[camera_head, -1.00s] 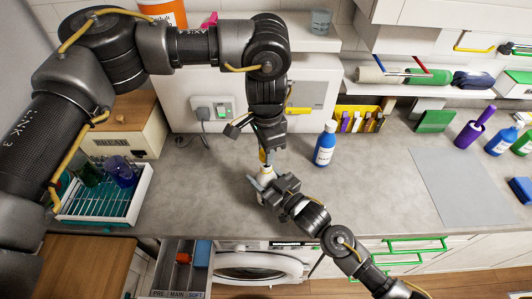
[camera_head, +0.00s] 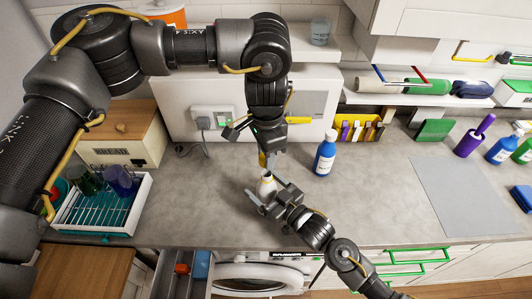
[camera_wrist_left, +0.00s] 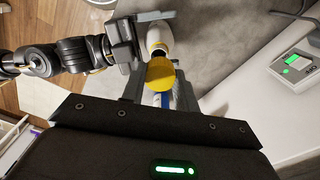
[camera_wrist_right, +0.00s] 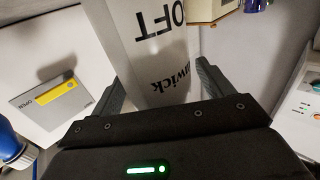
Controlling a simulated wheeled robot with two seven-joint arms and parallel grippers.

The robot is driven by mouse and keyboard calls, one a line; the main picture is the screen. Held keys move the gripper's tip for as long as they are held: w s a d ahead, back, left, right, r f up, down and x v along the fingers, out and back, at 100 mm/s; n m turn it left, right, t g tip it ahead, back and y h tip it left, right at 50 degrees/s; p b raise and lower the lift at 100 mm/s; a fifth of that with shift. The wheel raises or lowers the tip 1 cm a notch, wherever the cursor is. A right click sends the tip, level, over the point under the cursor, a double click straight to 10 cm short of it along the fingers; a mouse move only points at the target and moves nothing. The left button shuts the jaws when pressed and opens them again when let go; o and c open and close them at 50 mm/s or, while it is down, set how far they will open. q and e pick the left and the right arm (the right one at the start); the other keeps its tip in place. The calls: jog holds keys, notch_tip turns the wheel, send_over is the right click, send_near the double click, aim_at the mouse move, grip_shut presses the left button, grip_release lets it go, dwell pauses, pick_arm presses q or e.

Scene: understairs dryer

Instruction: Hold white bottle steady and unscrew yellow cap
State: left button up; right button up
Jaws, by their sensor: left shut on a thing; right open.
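The white bottle (camera_head: 265,187) stands on the grey counter below my left gripper (camera_head: 266,158). Its printed side fills the upper middle of the right wrist view (camera_wrist_right: 155,45). My left gripper is shut on the yellow cap (camera_head: 263,160), which also shows large between its fingers in the left wrist view (camera_wrist_left: 160,74). The bottle (camera_wrist_left: 158,35) lies beyond the cap there. Whether the cap still touches the neck is unclear. My right gripper (camera_head: 262,193) is open, with its fingers on either side of the bottle. The bottle's base is hidden behind it.
A blue bottle (camera_head: 324,155) stands right of the grippers. A dish rack (camera_head: 103,207) and a bread box (camera_head: 125,138) are at the left. An open drawer (camera_head: 183,270) is below the counter. The counter around the blue bottle and grey mat (camera_head: 460,195) has free room.

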aim_at(266, 174)
pick_arm(q)
notch_tip(266, 174, down, 3)
jog(key=b, duration=0.2)
jog(key=shift+b, duration=0.4)
pick_arm(e)
jog(key=v, duration=1)
jog(key=shift+f, duration=0.15)
pick_arm(q)
jog(key=shift+f, duration=0.15)
pick_arm(e)
jog(key=shift+s+d, duration=0.4)
pick_arm(q)
jog(key=shift+a, duration=0.1)
